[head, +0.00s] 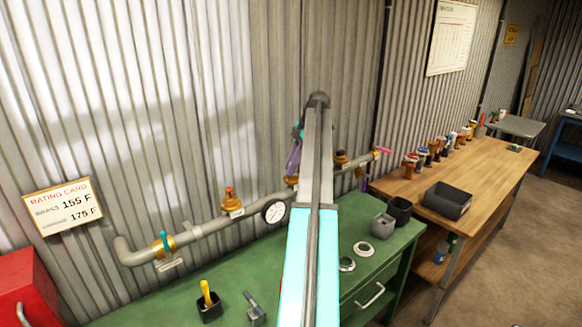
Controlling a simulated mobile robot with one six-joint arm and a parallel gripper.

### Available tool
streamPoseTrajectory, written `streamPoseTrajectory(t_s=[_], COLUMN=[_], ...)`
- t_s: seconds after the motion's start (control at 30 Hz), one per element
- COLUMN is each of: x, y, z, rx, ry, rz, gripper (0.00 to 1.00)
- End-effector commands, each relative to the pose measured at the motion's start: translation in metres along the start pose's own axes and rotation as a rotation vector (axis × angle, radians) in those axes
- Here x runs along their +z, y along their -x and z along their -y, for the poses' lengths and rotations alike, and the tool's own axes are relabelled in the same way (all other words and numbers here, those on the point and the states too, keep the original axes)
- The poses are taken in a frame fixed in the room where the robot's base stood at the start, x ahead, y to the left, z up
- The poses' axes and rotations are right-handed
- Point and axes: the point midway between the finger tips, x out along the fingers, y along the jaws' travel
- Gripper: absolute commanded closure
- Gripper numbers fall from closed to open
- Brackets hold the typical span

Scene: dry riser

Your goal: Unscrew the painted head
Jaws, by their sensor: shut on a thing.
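A grey pipe (200,230) runs along the corrugated wall above the green bench. Brass fittings with orange-brown heads sit along it: a left head (229,194), a middle head (291,181) and a right head (341,156). My gripper (291,170) points down at the middle head and is shut on it, partly hidden behind my arm. Paint on the held head cannot be made out at this size.
A round gauge (274,212) and a teal-handled valve (164,243) are on the pipe. The green bench (240,270) holds two rings (363,248), small grey bins (382,224) and a yellow-handled tool (207,291). A wooden table (480,175) stands right.

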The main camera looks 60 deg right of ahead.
Motion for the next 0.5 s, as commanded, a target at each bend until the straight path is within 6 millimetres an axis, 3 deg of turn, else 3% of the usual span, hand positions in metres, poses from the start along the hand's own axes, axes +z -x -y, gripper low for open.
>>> streamPoseTrajectory(t_s=[0.3, 0.5], x=[0.001, 0.0012], y=[0.0032, 0.001], z=[-0.0003, 0.0019], rx=[-0.079, -0.09], ry=[0.192, 0.227], rz=[0.004, 0.004], gripper=[1.0, 1.0])
